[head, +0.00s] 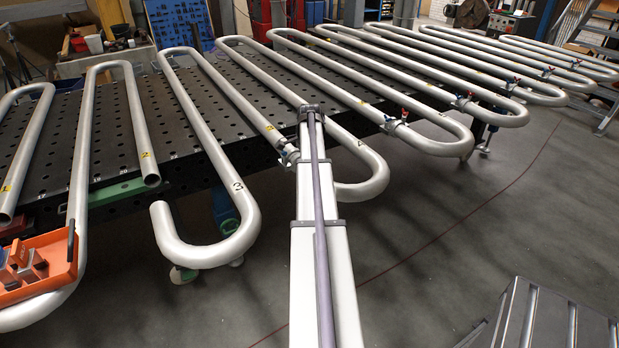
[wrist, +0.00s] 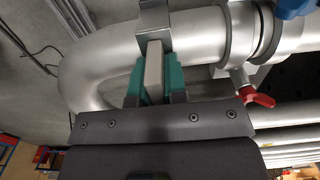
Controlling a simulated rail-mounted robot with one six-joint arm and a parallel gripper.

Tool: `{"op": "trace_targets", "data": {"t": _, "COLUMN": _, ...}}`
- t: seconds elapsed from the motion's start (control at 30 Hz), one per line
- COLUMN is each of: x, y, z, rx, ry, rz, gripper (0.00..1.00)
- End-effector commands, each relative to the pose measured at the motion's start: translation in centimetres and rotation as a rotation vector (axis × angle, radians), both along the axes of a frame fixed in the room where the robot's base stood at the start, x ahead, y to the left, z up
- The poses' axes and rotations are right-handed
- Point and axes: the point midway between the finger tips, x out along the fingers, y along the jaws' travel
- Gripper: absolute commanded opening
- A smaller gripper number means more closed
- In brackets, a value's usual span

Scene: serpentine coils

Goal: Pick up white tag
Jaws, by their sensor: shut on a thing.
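In the wrist view, my gripper (wrist: 154,80) has two green fingertips shut on the white tag (wrist: 154,66), a narrow pale block held upright between them. The tag's upper end meets or overlaps a grey bracket (wrist: 154,20) in front of a silver pipe; I cannot tell if they are joined. The dark gripper body hides the lower part of the fingers. In the head view, my white arm reaches from the bottom middle toward the coils, and the gripper and tag cannot be made out there.
Silver serpentine pipes (head: 232,190) lie across a black perforated table (head: 180,115) and overhang its near edge. In the wrist view, a red valve handle (wrist: 257,97) is close on the right, with a blue part (wrist: 293,8) above. An orange tray (head: 42,262) is at left. Open floor lies right.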

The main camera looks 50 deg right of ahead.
Motion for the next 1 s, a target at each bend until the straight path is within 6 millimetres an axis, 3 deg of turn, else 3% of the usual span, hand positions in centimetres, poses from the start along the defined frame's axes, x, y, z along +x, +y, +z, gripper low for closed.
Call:
{"op": "trace_targets", "data": {"t": 0.47, "x": 0.0, "y": 0.0, "z": 0.0, "rx": 0.000, "ry": 0.000, "rz": 0.000, "gripper": 0.00}}
{"op": "trace_targets", "data": {"t": 0.63, "x": 0.0, "y": 0.0, "z": 0.9, "rx": 0.000, "ry": 0.000, "rz": 0.000, "gripper": 0.00}}
{"op": "trace_targets", "data": {"t": 0.87, "x": 0.0, "y": 0.0, "z": 4.3, "rx": 0.000, "ry": 0.000, "rz": 0.000, "gripper": 0.00}}
{"op": "trace_targets", "data": {"t": 1.0, "x": 0.0, "y": 0.0, "z": 7.7, "rx": 0.000, "ry": 0.000, "rz": 0.000, "gripper": 0.00}}
